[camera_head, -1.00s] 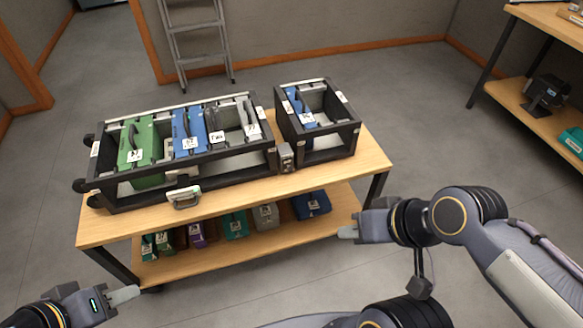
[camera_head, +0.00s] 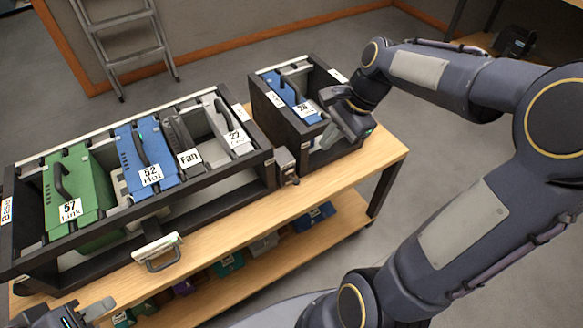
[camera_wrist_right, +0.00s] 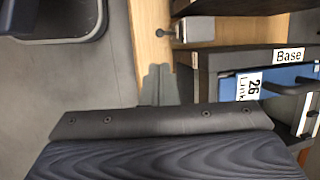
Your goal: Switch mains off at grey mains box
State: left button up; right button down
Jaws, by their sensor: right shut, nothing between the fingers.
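The grey mains box (camera_head: 285,165) is a small box at the table's front edge, between the large and small black racks. In the right wrist view a grey box (camera_wrist_right: 195,30) with a dark round-ended lever (camera_wrist_right: 163,33) at its side shows near the top. My right gripper (camera_head: 328,138) is at the front of the small rack, to the right of the mains box. In the wrist view its fingertips (camera_wrist_right: 158,86) are together, empty, and apart from the box. My left gripper (camera_head: 92,310) is at the lower left corner, partly cut off; its opening is unclear.
The large rack (camera_head: 215,184) holds green, blue, dark and grey modules. The small rack (camera_head: 268,108) holds a blue module (camera_head: 284,92). A handled plate (camera_head: 158,250) is at the large rack's front. Several modules lie on the lower shelf. The table's right end (camera_head: 385,150) is bare.

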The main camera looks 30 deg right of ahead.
aim_at(298, 180)
jog(key=shift+s, duration=0.1)
jog(key=b+x, duration=0.3)
jog(key=x, duration=1.1)
jog(key=shift+b, duration=0.3)
jog(key=shift+s+d+f+t+b, duration=0.15)
jog(key=shift+f+t+b, duration=0.2)
jog(key=shift+b, duration=0.55)
jog(key=shift+s+f+t+b, duration=0.15)
jog(key=shift+t+b, duration=0.3)
jog(key=shift+b, duration=0.4)
jog(key=f+t+b, duration=0.1)
jog(key=b, duration=0.3)
jog(key=s+f+t+b, duration=0.1)
jog(key=t+b, duration=0.1)
jog(key=b, duration=0.3)
jog(key=f+n+t+y+b, duration=0.1)
jog(key=t+b, duration=0.1)
jog(key=b, duration=0.2)
jog(key=shift+s+f+b, duration=0.25)
jog(key=shift+s+b, duration=0.05)
jog(key=shift+s, duration=0.05)
jog(key=shift+s+f+b, duration=0.1)
jog(key=shift+f+b, duration=0.05)
jog(key=shift+b, duration=0.45)
jog(key=shift+r+p, duration=0.25)
jog(key=shift+p, duration=0.05)
